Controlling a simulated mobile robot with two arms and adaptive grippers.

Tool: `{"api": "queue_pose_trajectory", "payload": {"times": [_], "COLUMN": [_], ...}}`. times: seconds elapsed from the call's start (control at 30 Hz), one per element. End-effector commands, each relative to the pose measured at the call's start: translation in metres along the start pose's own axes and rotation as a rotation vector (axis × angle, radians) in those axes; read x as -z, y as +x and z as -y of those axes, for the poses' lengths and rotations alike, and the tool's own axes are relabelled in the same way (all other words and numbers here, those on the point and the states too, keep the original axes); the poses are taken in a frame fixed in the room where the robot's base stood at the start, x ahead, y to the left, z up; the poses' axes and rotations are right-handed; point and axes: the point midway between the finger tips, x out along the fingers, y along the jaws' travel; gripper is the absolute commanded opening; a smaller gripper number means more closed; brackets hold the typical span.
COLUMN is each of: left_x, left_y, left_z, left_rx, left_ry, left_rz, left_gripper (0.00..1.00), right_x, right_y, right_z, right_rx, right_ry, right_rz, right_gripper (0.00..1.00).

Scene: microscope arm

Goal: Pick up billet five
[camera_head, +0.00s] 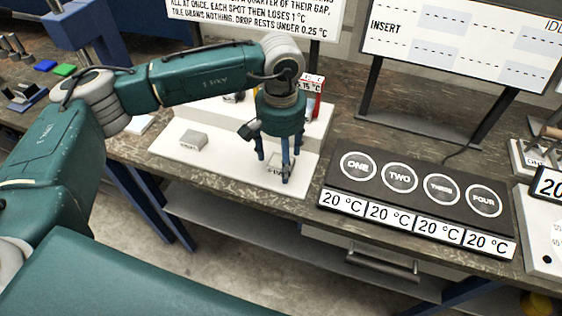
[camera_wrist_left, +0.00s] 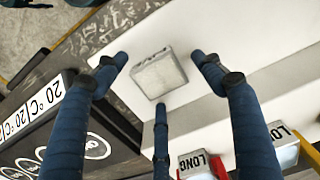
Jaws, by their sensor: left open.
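My left gripper (camera_head: 281,164) points down over the front right part of a white stepped tray (camera_head: 225,160). Its three blue fingers are spread and hold nothing. In the left wrist view a grey metal block (camera_wrist_left: 158,75) lies flat on the white surface between the spread fingertips (camera_wrist_left: 159,72), with a gap on its sides. Any marking on it is too faint to read there. In the head view the fingers partly hide this spot, where some small lettering shows. Another grey block (camera_head: 194,141) lies on the tray to the left. My right gripper is out of view.
A dark panel (camera_head: 400,205) with round spots ONE to FOUR, each showing 20 °C, lies right of the tray. Blocks marked LONG (camera_wrist_left: 192,163) sit on the raised step, with red and yellow parts. Signboards (camera_head: 465,50) stand behind. The tray front is clear between the blocks.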

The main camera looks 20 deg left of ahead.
Motion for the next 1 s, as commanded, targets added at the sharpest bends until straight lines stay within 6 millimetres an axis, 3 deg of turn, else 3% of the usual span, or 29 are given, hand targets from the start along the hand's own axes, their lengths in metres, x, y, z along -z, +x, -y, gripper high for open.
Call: {"api": "queue_pose_trajectory", "payload": {"times": [0.1,0.43,0.77,1.0], "left_x": [0.0,0.0,0.001,0.002], "left_y": [0.0,0.0,-0.004,-0.026], "left_z": [0.0,0.0,0.0,-0.001], "left_rx": [0.0,0.0,-0.001,-0.001], "left_ry": [0.0,0.001,0.001,0.001], "left_rz": [0.0,0.001,-0.003,-0.006], "left_gripper": [0.65,0.0,0.0,0.0], "right_x": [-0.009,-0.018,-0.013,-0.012], "right_y": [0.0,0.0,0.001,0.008], "right_z": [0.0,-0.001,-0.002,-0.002], "right_rx": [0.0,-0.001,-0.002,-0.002], "right_ry": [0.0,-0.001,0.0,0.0], "right_rz": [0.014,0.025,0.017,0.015], "right_gripper": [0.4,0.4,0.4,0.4]}}
